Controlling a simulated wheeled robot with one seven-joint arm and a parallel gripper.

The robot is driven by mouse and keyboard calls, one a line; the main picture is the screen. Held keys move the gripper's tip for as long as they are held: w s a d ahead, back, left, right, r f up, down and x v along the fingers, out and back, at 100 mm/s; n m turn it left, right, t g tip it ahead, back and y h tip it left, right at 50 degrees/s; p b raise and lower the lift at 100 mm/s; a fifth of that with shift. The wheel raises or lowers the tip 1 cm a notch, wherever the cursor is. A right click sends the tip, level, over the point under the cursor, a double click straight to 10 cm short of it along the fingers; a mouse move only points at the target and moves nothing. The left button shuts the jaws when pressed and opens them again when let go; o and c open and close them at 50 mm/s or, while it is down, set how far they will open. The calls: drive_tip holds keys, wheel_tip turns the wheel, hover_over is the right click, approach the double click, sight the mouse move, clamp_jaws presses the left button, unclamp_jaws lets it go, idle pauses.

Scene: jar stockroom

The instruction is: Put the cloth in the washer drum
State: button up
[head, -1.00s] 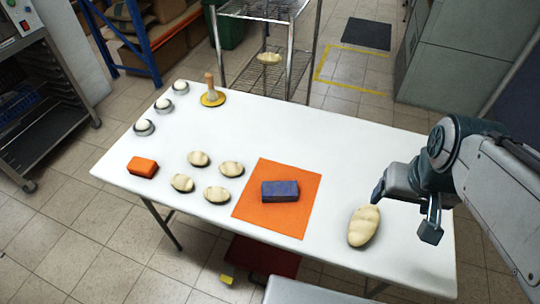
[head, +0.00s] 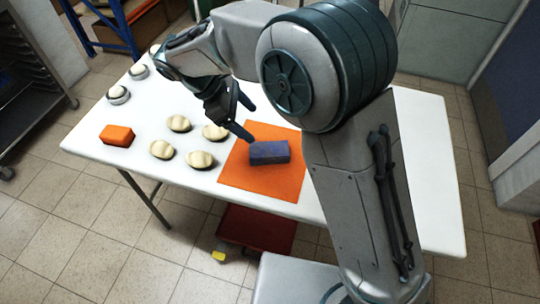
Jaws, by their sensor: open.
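No washer drum shows in the head view. A flat orange square (head: 240,175) lies on the white table; I cannot tell if it is the cloth. A blue block (head: 269,152) rests on it. My gripper (head: 247,120) is open and empty, its fingers apart. In the picture it shows just above and left of the blue block, by the orange square's far left corner. I cannot tell its height above the table.
Several pale loaves (head: 180,123) and an orange block (head: 117,135) sit left of the orange square on the white table (head: 432,150). White round items in dark holders (head: 118,94) stand at the far left. My arm covers the table's middle right.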

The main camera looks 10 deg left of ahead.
sight(269, 149)
drive_tip(key=shift+n+t, duration=0.3)
drive_tip(key=shift+n, duration=0.4)
drive_tip(key=x, duration=0.4)
drive_tip(key=a+f+b+x, duration=0.1)
drive_tip(key=x, duration=0.4)
drive_tip(key=s+a+b+x, duration=0.1)
drive_tip(key=x, duration=0.3)
drive_tip(key=shift+w+f, duration=0.15)
drive_tip(key=shift+f, duration=0.5)
drive_tip(key=c, duration=1.1)
drive_tip(key=shift+c, duration=0.2)
drive_tip(key=shift+r, duration=0.15)
